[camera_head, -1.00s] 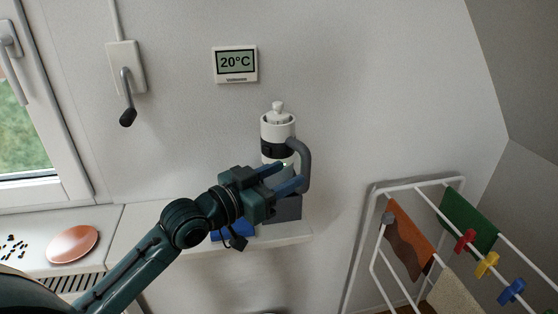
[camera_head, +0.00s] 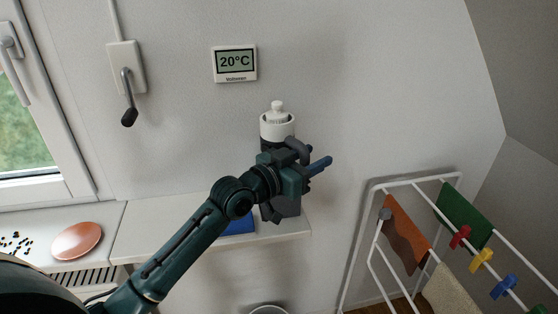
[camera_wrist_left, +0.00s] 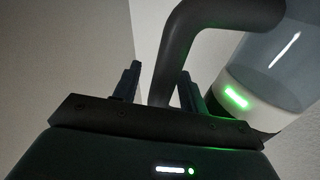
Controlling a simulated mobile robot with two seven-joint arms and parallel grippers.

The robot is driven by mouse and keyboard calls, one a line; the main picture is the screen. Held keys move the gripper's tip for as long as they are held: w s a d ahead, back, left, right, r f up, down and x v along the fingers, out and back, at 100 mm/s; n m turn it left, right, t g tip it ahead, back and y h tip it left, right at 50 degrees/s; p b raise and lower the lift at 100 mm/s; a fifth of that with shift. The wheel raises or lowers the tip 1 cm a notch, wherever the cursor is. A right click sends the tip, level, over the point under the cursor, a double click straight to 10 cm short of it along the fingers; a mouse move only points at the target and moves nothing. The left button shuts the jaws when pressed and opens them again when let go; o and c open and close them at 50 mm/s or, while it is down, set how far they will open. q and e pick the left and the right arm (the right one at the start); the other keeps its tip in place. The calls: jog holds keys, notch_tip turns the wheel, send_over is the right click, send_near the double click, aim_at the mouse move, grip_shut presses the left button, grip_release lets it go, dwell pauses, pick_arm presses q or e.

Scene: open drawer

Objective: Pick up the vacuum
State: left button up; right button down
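The vacuum (camera_head: 277,127) stands upright on the shelf against the wall, with a white top, dark band and grey curved handle. My left gripper (camera_head: 319,167) is in front of it and hides much of its body and handle in the head view. In the left wrist view, the vacuum's dark handle (camera_wrist_left: 176,52) rises between the two fingers of my left gripper (camera_wrist_left: 157,88). The fingers are open, with a gap visible on the left side of the handle. The vacuum's clear body (camera_wrist_left: 265,65) is to the right. My right gripper is not in view.
A white drying rack (camera_head: 372,215) with cloths and pegs stands at right. A thermostat (camera_head: 235,64) and a crank (camera_head: 128,100) are on the wall.

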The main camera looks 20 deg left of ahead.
pick_arm(q)
grip_shut()
jog(key=shift+r, duration=0.7)
notch_tip(320, 180, up, 20)
jog(key=p, duration=0.2)
jog(key=shift+p, duration=0.35)
dwell(0.7)
